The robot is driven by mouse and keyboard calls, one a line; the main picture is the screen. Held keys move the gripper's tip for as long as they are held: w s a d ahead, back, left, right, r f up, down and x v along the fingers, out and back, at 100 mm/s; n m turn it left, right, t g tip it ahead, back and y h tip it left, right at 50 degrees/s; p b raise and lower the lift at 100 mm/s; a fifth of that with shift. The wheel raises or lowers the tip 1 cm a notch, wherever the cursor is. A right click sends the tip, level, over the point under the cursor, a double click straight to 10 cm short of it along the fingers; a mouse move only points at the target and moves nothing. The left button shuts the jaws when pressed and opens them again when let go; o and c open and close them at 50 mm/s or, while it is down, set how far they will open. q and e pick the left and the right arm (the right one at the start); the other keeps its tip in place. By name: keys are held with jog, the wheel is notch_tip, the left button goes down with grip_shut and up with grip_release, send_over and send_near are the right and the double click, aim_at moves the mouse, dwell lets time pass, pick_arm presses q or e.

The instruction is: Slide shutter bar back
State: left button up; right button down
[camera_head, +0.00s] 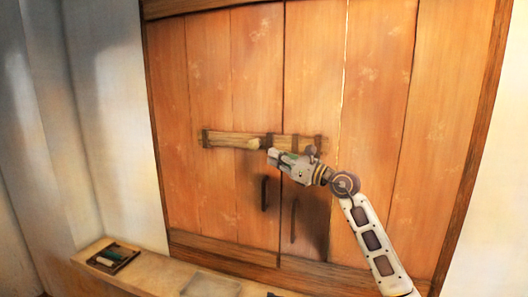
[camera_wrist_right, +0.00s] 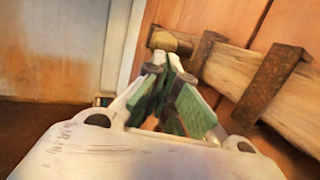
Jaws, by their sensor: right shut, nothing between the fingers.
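The wooden shutter bar (camera_head: 225,139) lies roughly level across the seam of the two tall plank shutters (camera_head: 210,80). It sits in dark brackets, which also show on the bar (camera_wrist_right: 235,75) in the right wrist view. A pale rounded wooden piece, like a peg or knob (camera_wrist_right: 170,42), stands out near the bar beyond my fingertips. My right gripper (camera_head: 271,153) is shut and empty, in front of the bar near its middle. In the wrist view its green-padded fingers (camera_wrist_right: 163,72) come close to the peg; I cannot tell whether they touch. My left gripper is out of view.
Two dark vertical handles (camera_head: 265,193) are on the shutters below the bar. A pale ledge (camera_head: 165,268) runs along the bottom, with a small dark tray (camera_head: 112,258) at its left end. White walls flank the shutters. The space left of the gripper is clear.

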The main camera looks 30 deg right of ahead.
aim_at(255, 143)
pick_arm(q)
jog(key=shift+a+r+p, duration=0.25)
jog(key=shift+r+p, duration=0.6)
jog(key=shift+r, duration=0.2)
pick_arm(e)
jog(key=shift+x, duration=2.3)
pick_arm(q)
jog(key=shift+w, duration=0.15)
pick_arm(e)
jog(key=shift+w+a, duration=0.1)
jog(key=shift+a, duration=0.05)
